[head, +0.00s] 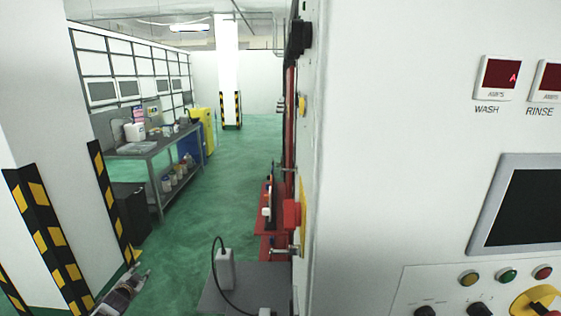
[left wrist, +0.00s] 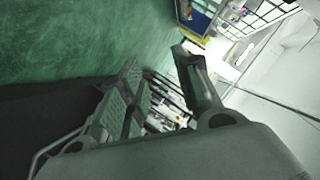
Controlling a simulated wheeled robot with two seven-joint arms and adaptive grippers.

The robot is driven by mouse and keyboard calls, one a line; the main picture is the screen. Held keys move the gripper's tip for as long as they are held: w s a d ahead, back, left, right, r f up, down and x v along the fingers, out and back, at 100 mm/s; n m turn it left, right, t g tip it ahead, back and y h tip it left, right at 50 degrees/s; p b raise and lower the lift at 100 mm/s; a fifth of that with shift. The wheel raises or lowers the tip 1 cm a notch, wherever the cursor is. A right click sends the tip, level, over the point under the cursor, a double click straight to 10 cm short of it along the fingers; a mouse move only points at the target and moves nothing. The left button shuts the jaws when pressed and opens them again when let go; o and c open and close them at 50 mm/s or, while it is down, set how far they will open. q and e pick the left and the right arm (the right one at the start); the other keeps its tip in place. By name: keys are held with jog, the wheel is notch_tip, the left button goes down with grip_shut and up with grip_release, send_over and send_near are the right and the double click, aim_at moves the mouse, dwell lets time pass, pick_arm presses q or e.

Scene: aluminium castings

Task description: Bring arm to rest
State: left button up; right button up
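My left gripper (head: 138,276) shows small at the bottom left of the head view, low over the green floor and near the striped pillar. In the left wrist view its two fingers (left wrist: 156,60) stand apart with nothing between them, so it is open and empty. Most of the left arm lies outside the head view. My right gripper is in neither view.
A white machine panel (head: 420,170) with displays, screen and buttons fills the right side. A striped pillar (head: 48,240) stands at left. A workbench (head: 160,148) with containers stands behind. Green floor (head: 235,165) is clear between. A grey surface (head: 258,285) with a cable lies at bottom centre.

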pick_arm(q)
jog(key=s+d+f+n+g, duration=0.15)
jog(key=s+d+f, duration=0.25)
jog(key=s+f, duration=0.7)
jog(key=s+d+f+n+g+h, duration=0.1)
jog(key=s+d+f+g, duration=0.2)
jog(key=s+f, duration=0.75)
jog(key=s+d+f+n+g, duration=0.1)
jog(key=s+d+f+g, duration=0.45)
jog(key=f, duration=0.85)
jog(key=s+d+f+h, duration=0.1)
jog(key=s+d+f, duration=0.3)
jog(key=s, duration=0.9)
jog(key=s+d+f+g, duration=0.1)
jog(key=s+d+f, duration=0.3)
jog(key=s+d, duration=0.4)
jog(key=s+d+f+g+h, duration=0.1)
jog(key=s+d+f, duration=0.4)
jog(key=s, duration=1.4)
jog(key=shift+d+h, duration=0.3)
jog(key=shift+d, duration=0.15)
jog(key=shift+a, duration=0.1)
